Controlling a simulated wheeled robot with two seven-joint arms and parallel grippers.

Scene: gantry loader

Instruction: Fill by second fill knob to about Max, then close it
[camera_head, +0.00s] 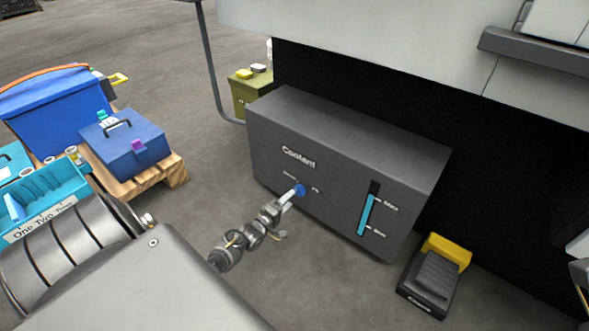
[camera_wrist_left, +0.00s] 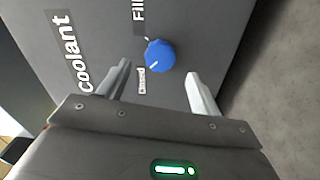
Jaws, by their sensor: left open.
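The grey coolant tank (camera_head: 350,150) carries a blue fill knob (camera_head: 299,190) on its front face. In the left wrist view the blue knob (camera_wrist_left: 160,56) has a white mark on its side toward the "Closed" label, with the "Fill" label beyond. The level gauge (camera_head: 366,214) shows cyan fluid with its top about at the Max mark and dark above it. My left gripper (camera_head: 289,198) is open in front of the knob. In the left wrist view its fingers (camera_wrist_left: 160,80) stand apart, either side of the knob; contact cannot be told. My right gripper is not clearly seen.
A black and yellow foot pedal (camera_head: 433,277) is on the floor right of the tank. Blue boxes (camera_head: 125,145) on a wooden pallet (camera_head: 165,175) and a teal bin (camera_head: 55,190) are at left. An olive bin (camera_head: 240,92) stands behind the tank. Floor in front is mostly clear.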

